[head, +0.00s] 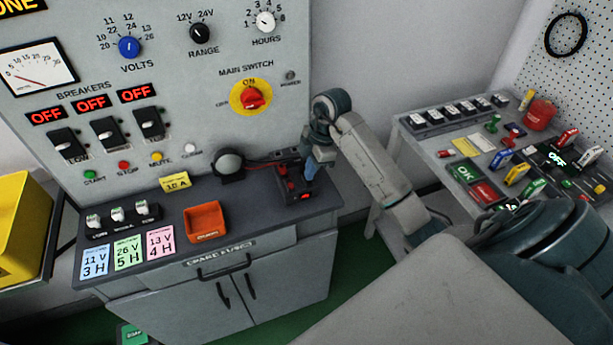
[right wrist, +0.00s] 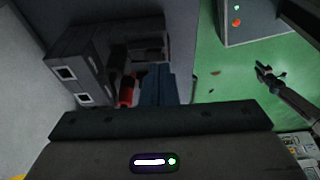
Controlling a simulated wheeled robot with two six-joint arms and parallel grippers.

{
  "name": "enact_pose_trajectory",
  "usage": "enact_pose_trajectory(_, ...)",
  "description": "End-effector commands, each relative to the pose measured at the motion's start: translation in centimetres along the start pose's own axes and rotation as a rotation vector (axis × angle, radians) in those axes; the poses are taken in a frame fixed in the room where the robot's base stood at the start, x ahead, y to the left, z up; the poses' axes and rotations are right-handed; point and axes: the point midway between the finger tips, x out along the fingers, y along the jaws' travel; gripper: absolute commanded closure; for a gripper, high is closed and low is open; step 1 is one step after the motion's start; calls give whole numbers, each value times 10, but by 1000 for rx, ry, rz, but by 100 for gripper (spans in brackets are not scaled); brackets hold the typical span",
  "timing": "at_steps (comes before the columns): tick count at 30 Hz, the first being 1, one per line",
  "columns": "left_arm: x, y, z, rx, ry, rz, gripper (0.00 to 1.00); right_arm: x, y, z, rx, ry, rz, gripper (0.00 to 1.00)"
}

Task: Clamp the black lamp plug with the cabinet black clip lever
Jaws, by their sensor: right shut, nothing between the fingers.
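The lamp (head: 228,162), round and grey on a dark base, stands at the back of the cabinet's dark top. A dark lead runs right from it to a black clip block (head: 299,196) with red parts and a small red light. My right gripper (head: 311,170) points down at the right side of this block, its blue fingers shut and empty. In the right wrist view the fingers (right wrist: 158,86) are beside a red part (right wrist: 126,92) within dark housings. The plug and the black lever cannot be told apart clearly; the fingers and shadow hide part of the block. My left gripper is not in view.
An orange tray (head: 205,223) and colored cards (head: 128,252) lie left on the cabinet top. The control panel (head: 185,90) rises behind. A side table (head: 445,165) with switches stands right. My right arm crosses the gap between.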

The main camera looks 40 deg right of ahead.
Motion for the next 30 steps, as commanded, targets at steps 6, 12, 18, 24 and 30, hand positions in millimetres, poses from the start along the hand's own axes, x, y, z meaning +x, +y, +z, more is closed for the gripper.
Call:
enact_pose_trajectory(6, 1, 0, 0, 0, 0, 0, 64, 2, 0, 0, 0, 0, 0, 100)
enact_pose_trajectory(12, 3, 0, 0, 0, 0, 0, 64, 5, 0, 1, 0, 0, 0, 100)
enact_pose_trajectory(18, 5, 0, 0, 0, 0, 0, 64, 8, 0, 2, 0, 0, 0, 100)
enact_pose_trajectory(24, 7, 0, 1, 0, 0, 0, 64, 11, 0, 3, 0, 0, 0, 100)
enact_pose_trajectory(30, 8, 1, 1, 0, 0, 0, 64, 14, 0, 4, 0, 0, 0, 100)
